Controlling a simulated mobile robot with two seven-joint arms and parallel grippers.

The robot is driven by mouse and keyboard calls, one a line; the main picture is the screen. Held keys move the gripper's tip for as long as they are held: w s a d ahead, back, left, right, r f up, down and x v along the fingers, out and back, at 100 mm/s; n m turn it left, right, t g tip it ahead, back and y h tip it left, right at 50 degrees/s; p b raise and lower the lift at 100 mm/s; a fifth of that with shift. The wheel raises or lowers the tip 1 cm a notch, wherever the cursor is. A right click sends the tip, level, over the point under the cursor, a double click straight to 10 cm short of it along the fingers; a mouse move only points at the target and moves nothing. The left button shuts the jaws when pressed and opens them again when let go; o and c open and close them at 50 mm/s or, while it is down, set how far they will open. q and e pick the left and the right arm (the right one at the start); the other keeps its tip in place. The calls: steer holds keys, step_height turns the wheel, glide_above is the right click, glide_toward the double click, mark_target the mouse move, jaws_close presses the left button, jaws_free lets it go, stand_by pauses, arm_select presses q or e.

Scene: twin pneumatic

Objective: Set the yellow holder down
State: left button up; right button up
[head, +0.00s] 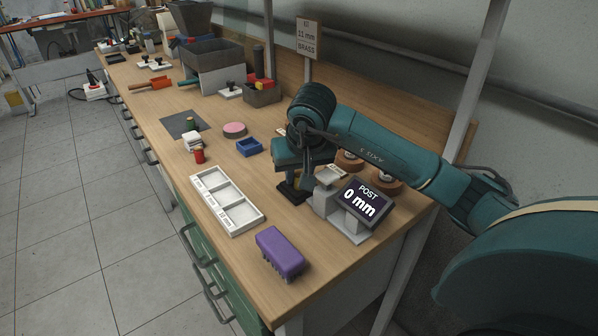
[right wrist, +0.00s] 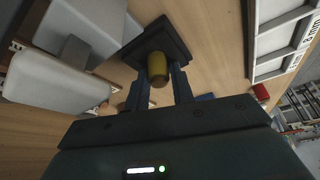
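In the right wrist view, a short yellow cylinder (right wrist: 157,68), which looks like the yellow holder, stands between the two fingers of my right gripper (right wrist: 159,88), over a dark square plate (right wrist: 173,38). One finger is on each side of it. I cannot tell whether they touch it. In the head view, my right gripper (head: 305,181) points down at the dark plate (head: 292,192), beside the grey stand with the "POST 0 mm" display (head: 362,203). The arm mostly hides the holder there. My left gripper is not in view.
A white three-compartment tray (head: 228,204) lies to the left, and a purple brush-like block (head: 282,252) is nearer the front edge. Bare wood shows between tray and plate.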

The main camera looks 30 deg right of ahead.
steer(key=shift+r, duration=0.5)
steer(key=p+v, duration=0.1)
steer(key=v, duration=1)
steer(key=shift+s+r, duration=0.15)
